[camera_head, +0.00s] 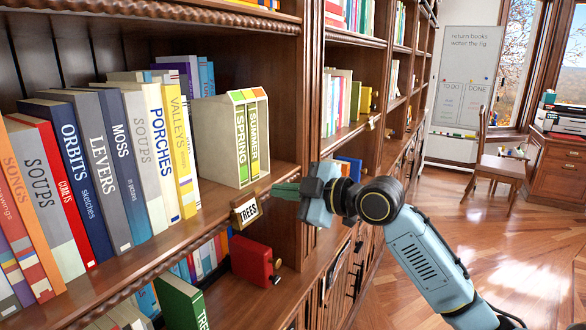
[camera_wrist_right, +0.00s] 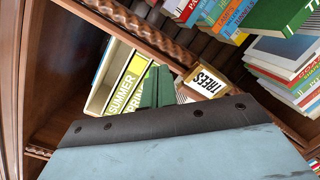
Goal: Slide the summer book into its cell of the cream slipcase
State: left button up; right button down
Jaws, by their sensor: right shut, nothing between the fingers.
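The cream slipcase (camera_head: 215,138) stands upright on the shelf, right of the row of books. The summer book (camera_head: 254,142) is in its right part, with its yellow spine facing out. The spring book (camera_head: 241,148) is beside it on the left. Both spines look about level with the slipcase's front. My left gripper is out of view.
A TREES label holder (camera_head: 246,212) sits on the shelf edge near my right fingers. A row of upright books (camera_head: 105,150) fills the shelf to the left. A red box-like object (camera_head: 252,260) and a green book (camera_head: 182,300) are on the lower shelf.

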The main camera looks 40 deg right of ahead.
jog(key=n+t, duration=0.1)
jog(key=t, duration=0.1)
send_near(254, 144)
jog(key=shift+y, duration=0.4)
jog(key=x, duration=0.1)
jog(key=p+x, duration=0.1)
jog(key=x, duration=0.1)
jog(key=p+x, duration=0.1)
jog(key=x, duration=0.1)
jog(key=shift+w+d, duration=0.2)
jog(key=shift+w, duration=0.1)
jog(key=shift+w+a+p, duration=0.25)
jog(key=shift+w+p, duration=0.15)
jog(key=shift+w, duration=0.2)
jog(key=shift+w+a+f, duration=0.1)
jog(key=shift+w, duration=0.15)
jog(key=shift+s, duration=0.1)
jog(key=shift+b+v, duration=0.65)
jog(key=shift+v, duration=0.45)
jog(key=b+v, duration=0.4)
jog(key=v, duration=1)
